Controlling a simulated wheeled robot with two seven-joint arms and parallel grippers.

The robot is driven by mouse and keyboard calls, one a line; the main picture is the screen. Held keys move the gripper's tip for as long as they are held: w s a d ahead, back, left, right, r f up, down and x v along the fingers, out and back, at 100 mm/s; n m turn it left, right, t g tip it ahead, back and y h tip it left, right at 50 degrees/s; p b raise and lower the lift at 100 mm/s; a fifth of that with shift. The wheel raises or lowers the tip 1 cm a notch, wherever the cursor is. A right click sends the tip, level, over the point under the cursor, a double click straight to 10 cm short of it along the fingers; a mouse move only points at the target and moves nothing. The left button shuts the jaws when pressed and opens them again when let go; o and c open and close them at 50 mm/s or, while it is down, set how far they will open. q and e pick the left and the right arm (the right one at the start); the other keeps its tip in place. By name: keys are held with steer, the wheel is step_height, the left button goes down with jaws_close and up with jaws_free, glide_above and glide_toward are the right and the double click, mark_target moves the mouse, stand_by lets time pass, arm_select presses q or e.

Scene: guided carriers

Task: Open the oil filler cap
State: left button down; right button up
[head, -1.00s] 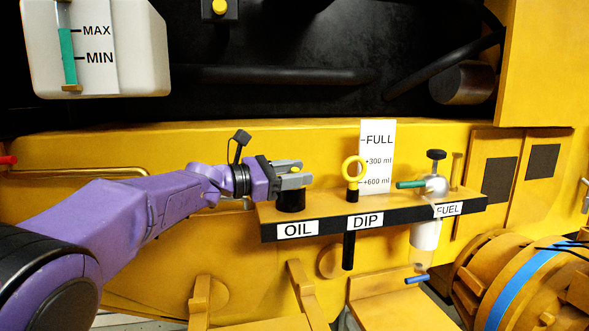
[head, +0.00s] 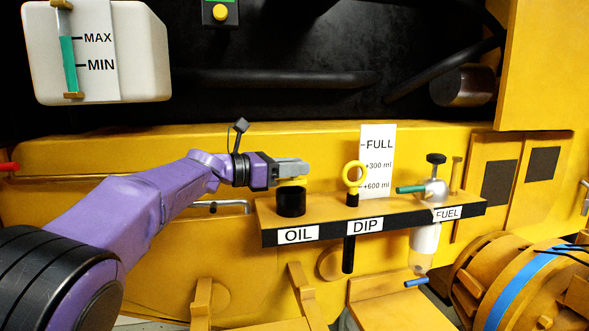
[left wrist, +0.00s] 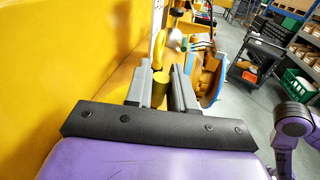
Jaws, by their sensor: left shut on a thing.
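My left gripper (head: 300,169) is shut on the yellow oil filler cap (head: 291,182), just above the black filler neck (head: 291,204) at the OIL label (head: 298,235). Most of the cap is hidden by the fingers, with a yellow part showing below them. I cannot tell whether the cap still touches the neck. In the left wrist view, the cap (left wrist: 160,90) shows between the two grey fingers. My right gripper is not in view.
On the same shelf (head: 328,210), the yellow dipstick ring (head: 355,174) stands close to the right of my gripper. The fuel filter (head: 427,240) with its green lever (head: 410,189) is further right. A metal handle (head: 222,204) lies left of the shelf.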

arm_select(q)
steer(key=shift+w+a+r+n+g+p, duration=0.2)
steer(key=shift+w+r+n+g+p, duration=0.1)
steer(key=shift+w+r+n+p, duration=0.55)
steer(key=shift+w+a+n+p, duration=0.15)
steer(key=shift+w+n+p, duration=0.15)
steer(key=shift+n+p, duration=0.65)
